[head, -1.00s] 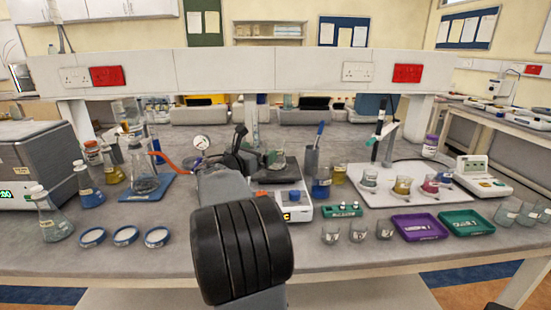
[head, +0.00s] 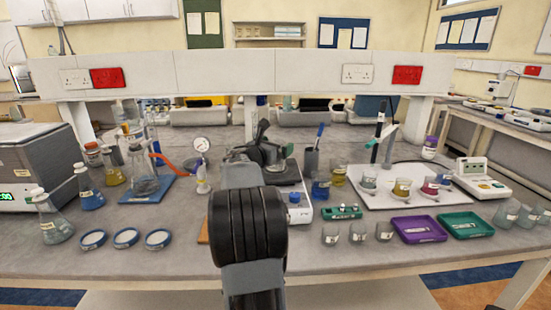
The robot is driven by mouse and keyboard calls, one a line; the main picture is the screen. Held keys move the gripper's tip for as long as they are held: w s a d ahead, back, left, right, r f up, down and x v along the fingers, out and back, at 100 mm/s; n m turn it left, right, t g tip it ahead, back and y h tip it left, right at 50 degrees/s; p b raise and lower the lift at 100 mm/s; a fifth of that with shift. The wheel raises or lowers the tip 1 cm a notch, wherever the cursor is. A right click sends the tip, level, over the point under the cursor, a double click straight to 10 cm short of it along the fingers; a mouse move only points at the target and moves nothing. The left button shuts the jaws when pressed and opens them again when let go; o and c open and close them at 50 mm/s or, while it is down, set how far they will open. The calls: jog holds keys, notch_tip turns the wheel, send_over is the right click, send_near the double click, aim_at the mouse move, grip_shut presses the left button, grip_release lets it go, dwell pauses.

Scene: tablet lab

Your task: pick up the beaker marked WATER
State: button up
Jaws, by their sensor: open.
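Small labelled beakers stand in several places, but the print is too small to tell which is marked WATER. Several stand on the white board at the right, among them one with clear contents (head: 369,182), one with yellow liquid (head: 402,188) and one with pink liquid (head: 430,187). A row of clear beakers (head: 357,232) stands at the front, and more clear beakers (head: 508,212) stand at the right edge. My gripper (head: 268,151) is over the middle of the bench, left of and apart from these beakers. It is open; my arm partly hides it.
The white board (head: 385,203) carries a stand with an upright probe (head: 380,125). Purple (head: 419,229) and green (head: 466,225) trays lie right of the front beakers. Blue and yellow beakers (head: 320,188) stand near my arm. Flasks (head: 54,222) and dishes (head: 125,237) are left.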

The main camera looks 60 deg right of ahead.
jog(key=shift+c, duration=0.2)
jog(key=c, duration=0.9)
jog(key=shift+c, duration=0.7)
jog(key=shift+r, duration=0.2)
